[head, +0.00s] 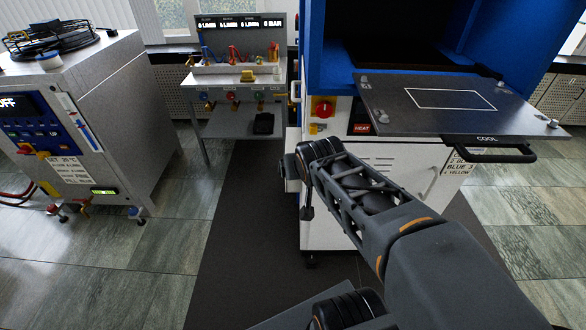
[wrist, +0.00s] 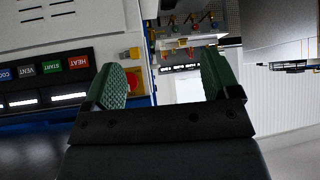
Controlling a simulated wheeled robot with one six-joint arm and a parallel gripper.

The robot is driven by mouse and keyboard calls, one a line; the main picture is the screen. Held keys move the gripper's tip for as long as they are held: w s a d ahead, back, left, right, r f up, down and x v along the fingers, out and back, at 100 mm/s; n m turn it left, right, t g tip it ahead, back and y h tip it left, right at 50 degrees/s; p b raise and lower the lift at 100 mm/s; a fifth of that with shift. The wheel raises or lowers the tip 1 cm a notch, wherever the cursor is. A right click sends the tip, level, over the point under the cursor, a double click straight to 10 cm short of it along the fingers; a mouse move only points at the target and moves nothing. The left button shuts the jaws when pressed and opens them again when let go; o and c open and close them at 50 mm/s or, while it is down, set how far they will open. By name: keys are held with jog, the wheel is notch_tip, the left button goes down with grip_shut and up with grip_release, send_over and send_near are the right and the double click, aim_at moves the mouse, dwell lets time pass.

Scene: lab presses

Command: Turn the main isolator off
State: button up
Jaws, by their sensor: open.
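A red rotary knob on a yellow plate (head: 323,108), which looks like the main isolator, is on the white front of the blue press, left of the HEAT label. The knob lies beside the left-hand finger in that view, not centred between the two. In the head view the end of my arm is in front of the press, below and left of the knob; its fingers are hard to make out.
A dark platen (head: 430,103) juts from the press above my arm, with a black handle (head: 490,154). A bench with coloured valves (head: 240,70) stands behind. Another machine (head: 85,115) with a small red-and-yellow knob is at left. Dark matting (head: 240,235) is clear.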

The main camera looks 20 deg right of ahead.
jog(key=s+a+r+n+g+y+p, duration=0.1)
jog(key=s+a+n+g+p, duration=0.1)
jog(key=s+a, duration=0.3)
jog(key=shift+s+g+y+p, duration=0.3)
jog(key=shift+g+y+p, duration=0.1)
jog(key=shift+g+p, duration=0.5)
jog(key=shift+a, duration=0.1)
jog(key=shift+s+a+f+n+g, duration=0.3)
jog(key=shift+s+a+g, duration=0.1)
jog(key=shift+s, duration=0.2)
jog(key=shift+s+a+f+n+g, duration=0.2)
jog(key=shift+s+a+f+g, duration=0.15)
jog(key=shift+s, duration=0.2)
